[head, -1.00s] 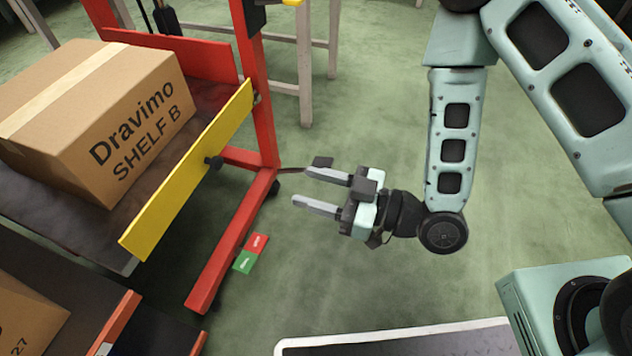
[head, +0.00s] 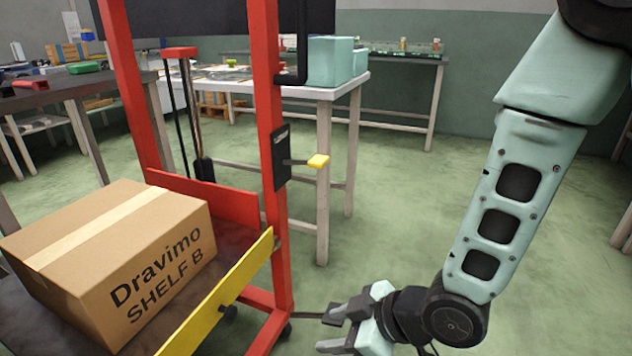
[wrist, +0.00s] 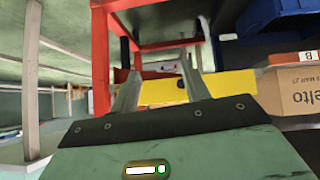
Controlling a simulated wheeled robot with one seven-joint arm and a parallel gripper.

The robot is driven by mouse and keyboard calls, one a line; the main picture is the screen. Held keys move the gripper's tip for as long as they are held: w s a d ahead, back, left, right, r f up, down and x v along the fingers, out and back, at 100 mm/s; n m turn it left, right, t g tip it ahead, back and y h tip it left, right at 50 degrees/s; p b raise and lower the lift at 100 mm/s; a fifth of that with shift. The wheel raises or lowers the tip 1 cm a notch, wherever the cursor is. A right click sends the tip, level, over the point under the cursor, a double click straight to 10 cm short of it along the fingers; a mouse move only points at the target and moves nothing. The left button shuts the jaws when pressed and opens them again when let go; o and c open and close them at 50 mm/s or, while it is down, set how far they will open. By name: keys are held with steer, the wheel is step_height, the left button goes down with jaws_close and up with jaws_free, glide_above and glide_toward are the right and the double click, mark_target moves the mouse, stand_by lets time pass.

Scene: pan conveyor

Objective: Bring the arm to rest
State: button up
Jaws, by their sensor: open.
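My gripper (head: 336,331) is at the bottom middle of the head view, at the end of my pale green arm. Its two fingers point left toward the red lift frame and stand apart with nothing between them. In the wrist view my gripper (wrist: 158,90) shows the two fingers spread, with the red frame and the yellow board beyond them. I cannot tell the exact gap between the fingertips and the red frame.
A red lift frame (head: 266,140) with a yellow board (head: 222,300) stands left of my gripper. It carries a cardboard box (head: 110,255) marked "Dravimo SHELF B". A white-legged table (head: 325,190) stands behind it. Green floor (head: 400,200) is clear between the table and my arm.

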steer(key=s+d+r+m+g+h+p, duration=0.2)
steer(key=s+d+r+m+g+h, duration=0.35)
steer(key=s+d+r, duration=0.75)
step_height(320, 180, up, 39)
steer(key=a+t+h+p, duration=0.1)
steer(key=a+h+p, duration=0.1)
steer(key=p, duration=3.5)
steer(key=shift+s+a+f+m+p, duration=0.15)
steer(key=shift+m+p, duration=0.15)
steer(key=shift+m, duration=0.15)
